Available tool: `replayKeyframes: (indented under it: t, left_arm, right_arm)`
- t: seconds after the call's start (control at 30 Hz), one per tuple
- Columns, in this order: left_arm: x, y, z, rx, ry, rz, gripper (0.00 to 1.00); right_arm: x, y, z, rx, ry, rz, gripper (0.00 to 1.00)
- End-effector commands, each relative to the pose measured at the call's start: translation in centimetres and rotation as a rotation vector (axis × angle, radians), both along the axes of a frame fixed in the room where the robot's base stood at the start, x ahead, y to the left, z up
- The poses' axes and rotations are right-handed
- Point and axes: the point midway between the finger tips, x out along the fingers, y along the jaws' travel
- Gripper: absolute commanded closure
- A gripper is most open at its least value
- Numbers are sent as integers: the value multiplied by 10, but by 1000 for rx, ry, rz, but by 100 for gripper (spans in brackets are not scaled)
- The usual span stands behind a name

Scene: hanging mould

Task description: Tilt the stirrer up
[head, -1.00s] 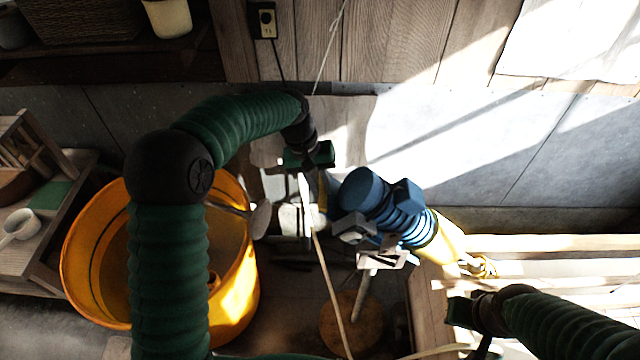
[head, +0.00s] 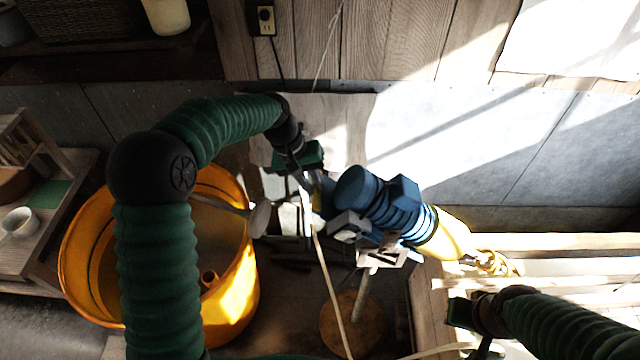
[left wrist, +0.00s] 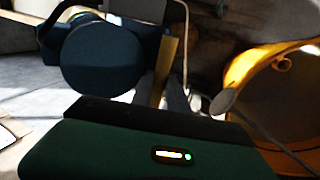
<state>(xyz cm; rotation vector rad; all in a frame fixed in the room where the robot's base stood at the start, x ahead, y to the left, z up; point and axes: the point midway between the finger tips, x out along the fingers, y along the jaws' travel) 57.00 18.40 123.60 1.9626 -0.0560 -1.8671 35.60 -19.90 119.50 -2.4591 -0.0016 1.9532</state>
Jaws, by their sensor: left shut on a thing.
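The stirrer has a ribbed blue motor head (head: 372,200), a yellow body (head: 450,238) and a wire whisk-like end (head: 495,263) over the pale slats at right. It leans sideways, above a stand with a round wooden base (head: 352,322). In the left wrist view the blue round end (left wrist: 103,58) is close, with a yellow bar (left wrist: 167,68) beside it. My left gripper (head: 314,186) is at the left side of the motor head, shut on the yellow bar; its fingertips are partly hidden. My right gripper (head: 478,335) is at the lower right; its fingers are unclear.
A large orange tub (head: 240,285) stands left of the stirrer, with a pale ladle-like tool (head: 260,218) reaching over its rim; it also shows in the left wrist view (left wrist: 240,75). A pale cord (head: 325,265) hangs before the stand. A wooden shelf with a white cup (head: 20,223) is at far left.

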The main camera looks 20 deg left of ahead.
Motion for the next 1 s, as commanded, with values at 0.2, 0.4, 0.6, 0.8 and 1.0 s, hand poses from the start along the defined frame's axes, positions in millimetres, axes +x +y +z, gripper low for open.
replayKeyframes:
  t: [0.2,0.4,0.6,0.8,1.0]
  left_arm:
    - [-15,33,-72,-227,-41,5,100]
    - [-18,45,-96,-271,-63,-2,100]
    - [-19,49,-100,-264,-60,-4,100]
    - [-19,49,-102,-267,-57,-4,76]
    - [-17,49,-99,-266,-64,-2,59]
  right_arm:
    - [-1,0,-60,0,1,0,100]
    - [-1,0,-73,0,1,0,100]
    - [0,0,-72,0,0,0,100]
    - [0,0,-72,0,0,0,100]
    - [0,0,-72,0,1,0,100]
